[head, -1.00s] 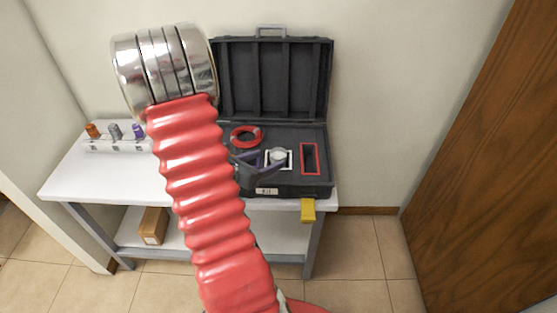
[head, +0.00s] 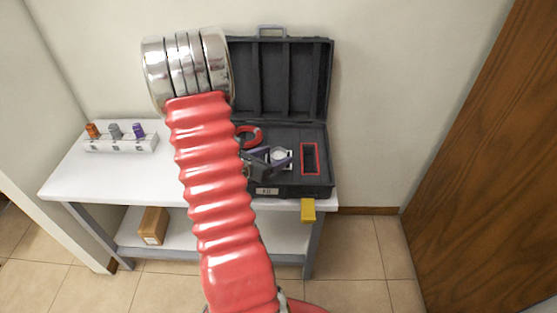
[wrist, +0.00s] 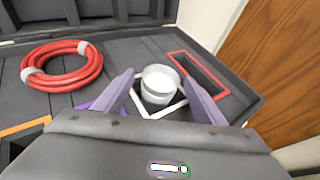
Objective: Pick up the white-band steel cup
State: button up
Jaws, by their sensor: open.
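The steel cup (wrist: 159,84) sits in the white-outlined slot (wrist: 152,116) of the open case, between the red-outlined slot and the red hose. In the head view the cup (head: 278,155) shows small, next to my gripper. My gripper (wrist: 160,85) is open, with one purple-grey finger on each side of the cup in the wrist view. In the head view my gripper (head: 274,164) is partly hidden behind my red arm. I cannot tell whether the fingers touch the cup.
The black case (head: 318,190) stands open on the white table (head: 75,175). A coiled red hose (wrist: 62,65) lies left of the cup, and an empty red-outlined slot (head: 310,158) is to its right. A white rack (head: 120,145) holds orange, grey and purple-topped items at the table's left.

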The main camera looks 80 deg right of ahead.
jog(key=shift+c, duration=0.4)
jog(key=c, duration=1.1)
